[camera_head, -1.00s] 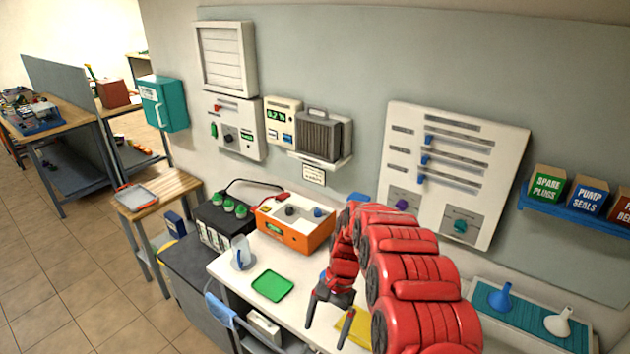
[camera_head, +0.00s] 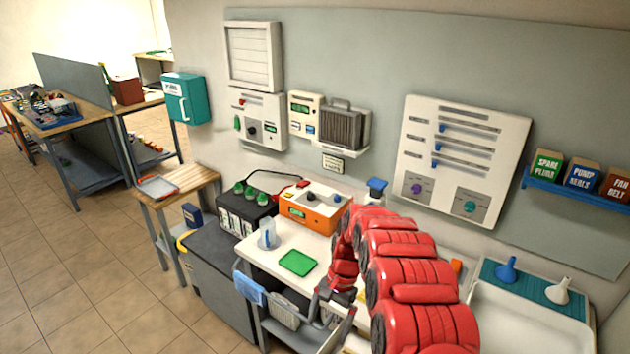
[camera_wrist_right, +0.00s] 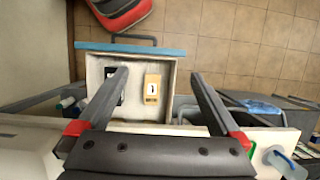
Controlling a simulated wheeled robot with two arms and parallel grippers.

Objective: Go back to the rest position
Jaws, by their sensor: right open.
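My right arm is red and reaches in from the lower right of the head view. Its dark gripper (camera_head: 328,328) hangs at the front edge of the white bench (camera_head: 265,262), partly hidden against the dark shapes below. In the right wrist view the gripper (camera_wrist_right: 161,78) has its two fingers wide apart with nothing between them. Beyond the fingers is an open drawer-like box (camera_wrist_right: 200,50) with a blue edge. It holds a yellow card (camera_wrist_right: 152,90) and a dark item partly behind the left finger. My left gripper is not in view.
On the bench are a green tray (camera_head: 298,263), a clear jug (camera_head: 267,235) and an orange charger (camera_head: 318,213). A black battery (camera_head: 243,217) stands behind the jug. A sink (camera_head: 530,325) lies at the right. Open tiled floor (camera_head: 90,280) is at the left.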

